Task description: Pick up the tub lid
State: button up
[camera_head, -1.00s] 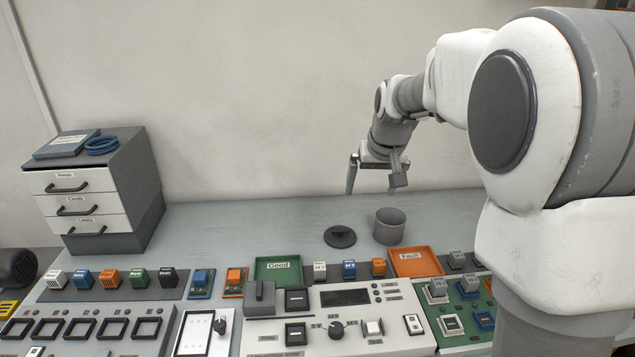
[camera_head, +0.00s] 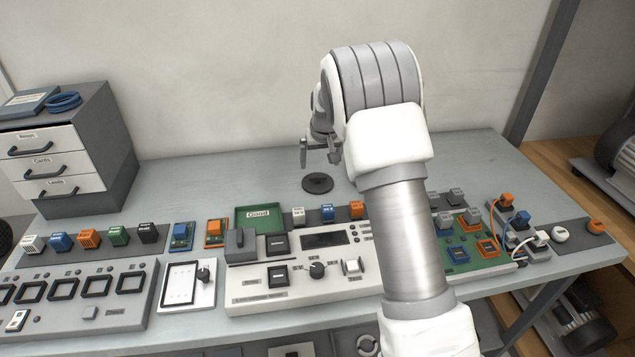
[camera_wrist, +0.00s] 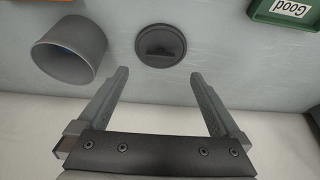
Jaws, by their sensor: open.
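The tub lid (camera_head: 317,183) is a dark grey disc with a raised handle, lying flat on the bench behind the control console. It also shows in the wrist view (camera_wrist: 161,45), just beyond the fingertips and centred between them. The grey tub (camera_wrist: 70,48) stands open to the left of the lid in the wrist view; my arm hides it in the head view. My gripper (camera_wrist: 160,80) is open and empty, apart from the lid. In the head view my gripper (camera_head: 318,152) is partly hidden by my arm, above and behind the lid.
A green "Good" tray (camera_head: 258,218) sits in front and left of the lid. A console (camera_head: 295,270) with knobs and switches lies nearer. A drawer cabinet (camera_head: 65,150) stands at the back left. The bench between cabinet and lid is clear.

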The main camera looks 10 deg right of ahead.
aim_at(318, 176)
jog(key=shift+x, duration=3.9)
jog(key=shift+w+r, duration=0.1)
jog(key=shift+c, duration=0.3)
